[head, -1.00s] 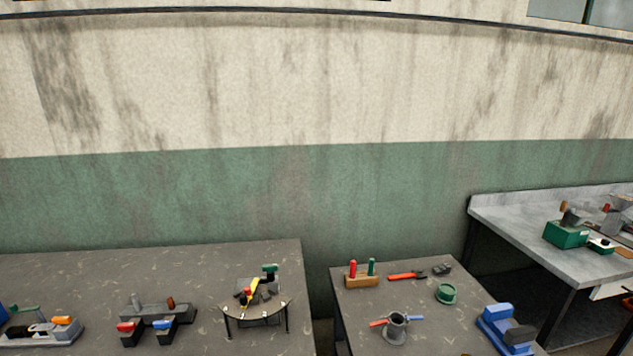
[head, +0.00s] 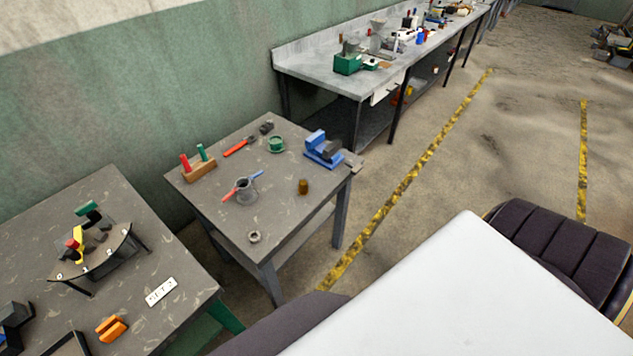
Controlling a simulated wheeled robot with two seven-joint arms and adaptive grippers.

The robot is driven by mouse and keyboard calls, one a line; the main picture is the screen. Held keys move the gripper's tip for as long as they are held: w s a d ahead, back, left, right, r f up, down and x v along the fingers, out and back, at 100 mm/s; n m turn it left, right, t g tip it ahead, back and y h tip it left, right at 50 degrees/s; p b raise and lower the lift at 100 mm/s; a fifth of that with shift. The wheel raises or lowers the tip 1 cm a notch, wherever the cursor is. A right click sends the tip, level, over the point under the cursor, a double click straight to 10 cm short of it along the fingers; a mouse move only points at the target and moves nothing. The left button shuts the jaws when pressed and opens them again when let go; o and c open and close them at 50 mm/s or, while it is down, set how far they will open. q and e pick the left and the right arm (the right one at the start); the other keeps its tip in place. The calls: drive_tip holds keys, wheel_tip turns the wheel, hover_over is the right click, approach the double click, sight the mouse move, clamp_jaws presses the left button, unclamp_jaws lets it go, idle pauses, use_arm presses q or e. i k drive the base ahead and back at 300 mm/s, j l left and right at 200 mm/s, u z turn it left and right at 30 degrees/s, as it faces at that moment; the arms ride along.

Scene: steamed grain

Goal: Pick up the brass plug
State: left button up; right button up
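A small brass-brown cylinder, which looks like the brass plug (head: 303,187), stands upright on the small grey table (head: 285,222) in the head view. It is near the table's right front side, in front of the blue vise (head: 323,150) and apart from it. Nothing touches the plug. Neither of my grippers shows in the head view.
The small table also holds a grey cup with red and blue handles (head: 246,190), a metal ring (head: 254,237), a green round part (head: 276,145) and a wooden block with upright tools (head: 198,168). Another table (head: 190,300) stands left. Open floor with yellow lines lies right.

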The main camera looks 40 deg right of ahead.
sight(303, 188)
drive_tip(key=z, duration=1)
